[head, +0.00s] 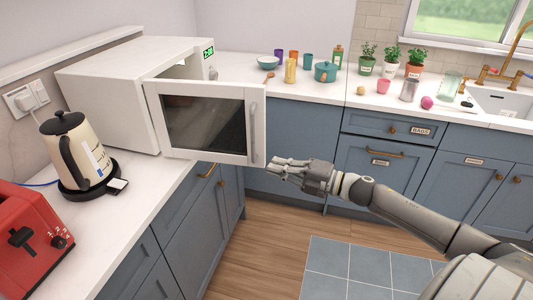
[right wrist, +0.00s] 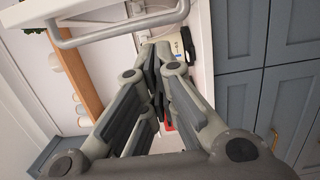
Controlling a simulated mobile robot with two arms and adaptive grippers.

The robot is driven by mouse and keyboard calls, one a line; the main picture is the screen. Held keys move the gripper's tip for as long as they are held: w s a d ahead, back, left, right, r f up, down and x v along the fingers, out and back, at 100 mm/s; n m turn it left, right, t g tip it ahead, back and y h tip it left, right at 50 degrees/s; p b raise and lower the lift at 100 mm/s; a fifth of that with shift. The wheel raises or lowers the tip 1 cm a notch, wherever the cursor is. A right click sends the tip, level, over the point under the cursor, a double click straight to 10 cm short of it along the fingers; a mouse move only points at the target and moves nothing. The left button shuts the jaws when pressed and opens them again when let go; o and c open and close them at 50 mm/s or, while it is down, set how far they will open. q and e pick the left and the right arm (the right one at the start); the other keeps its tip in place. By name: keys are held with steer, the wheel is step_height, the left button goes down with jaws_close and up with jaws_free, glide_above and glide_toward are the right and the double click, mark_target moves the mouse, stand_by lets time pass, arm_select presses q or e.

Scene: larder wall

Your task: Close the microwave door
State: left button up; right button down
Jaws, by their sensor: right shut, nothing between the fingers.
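The white microwave (head: 105,95) stands on the counter at the back left. Its door (head: 155,120) is swung open toward me, with a dark window and a vertical grey handle (head: 254,120) near its right edge. My right gripper (head: 273,170) is just right of and below the door's lower right corner, fingers pointing left, shut and empty. In the right wrist view the gripper's fingers (right wrist: 158,85) meet, and the grey bar handle (right wrist: 115,38) shows above them, apart from the fingers. My left gripper is out of view.
A cream kettle (head: 82,155) and a red toaster (head: 30,235) stand on the left counter. A teal pot (head: 325,72), cups and plants line the back counter. Blue cabinets (head: 290,135) run below. The floor before them is clear.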

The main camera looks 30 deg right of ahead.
mark_target(253, 154)
steer(key=w, duration=0.3)
steer(key=w+p, duration=0.1)
steer(key=w, duration=0.1)
steer(key=shift+w+a+r, duration=0.1)
steer(key=shift+w+a, duration=0.05)
steer(key=shift+a, duration=0.15)
steer(key=shift+w+d, duration=0.6)
